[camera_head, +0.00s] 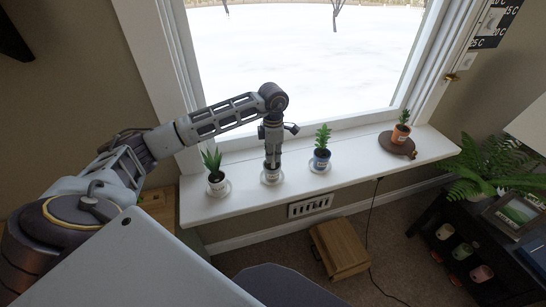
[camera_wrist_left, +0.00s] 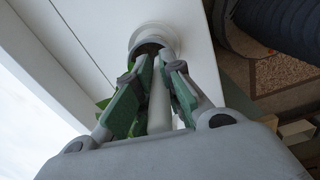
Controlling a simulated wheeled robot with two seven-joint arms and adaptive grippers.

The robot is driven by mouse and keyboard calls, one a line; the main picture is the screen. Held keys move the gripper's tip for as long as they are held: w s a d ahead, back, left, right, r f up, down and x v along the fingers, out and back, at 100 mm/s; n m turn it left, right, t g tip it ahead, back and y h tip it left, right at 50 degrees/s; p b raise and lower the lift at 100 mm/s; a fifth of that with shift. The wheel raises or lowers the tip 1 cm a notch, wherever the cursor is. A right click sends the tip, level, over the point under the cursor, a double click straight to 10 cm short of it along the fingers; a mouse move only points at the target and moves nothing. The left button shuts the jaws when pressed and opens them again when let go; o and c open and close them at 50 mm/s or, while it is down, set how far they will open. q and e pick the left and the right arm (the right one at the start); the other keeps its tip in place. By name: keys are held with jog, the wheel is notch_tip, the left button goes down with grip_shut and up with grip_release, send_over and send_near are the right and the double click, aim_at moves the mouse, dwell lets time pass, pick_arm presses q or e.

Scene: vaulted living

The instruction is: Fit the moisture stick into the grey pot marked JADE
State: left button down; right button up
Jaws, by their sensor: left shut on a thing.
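My left gripper (camera_head: 272,160) points down over a light grey or white pot (camera_head: 271,178) on the sill, and hides most of its plant. In the left wrist view, the gripper's fingers (camera_wrist_left: 164,72) are shut on the pale moisture stick (camera_wrist_left: 157,105). The stick runs between the fingers towards the pot's dark opening. The fingers hide its far end, so I cannot tell whether it is in the soil. The pot's label is too small to read. My right gripper is in neither view.
A window is behind. A wooden box (camera_head: 341,247) is on the floor below.

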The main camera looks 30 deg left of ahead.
pick_arm(q)
jog(key=shift+f, duration=0.75)
jog(key=c, duration=1.5)
grip_release()
jog(key=shift+c, duration=0.2)
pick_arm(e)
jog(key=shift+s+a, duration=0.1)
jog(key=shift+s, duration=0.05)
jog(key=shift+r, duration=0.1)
pick_arm(q)
notch_tip(320, 180, up, 11)
jog(key=shift+f+b, duration=0.1)
jog(key=shift+b, duration=0.25)
jog(key=shift+r, duration=0.75)
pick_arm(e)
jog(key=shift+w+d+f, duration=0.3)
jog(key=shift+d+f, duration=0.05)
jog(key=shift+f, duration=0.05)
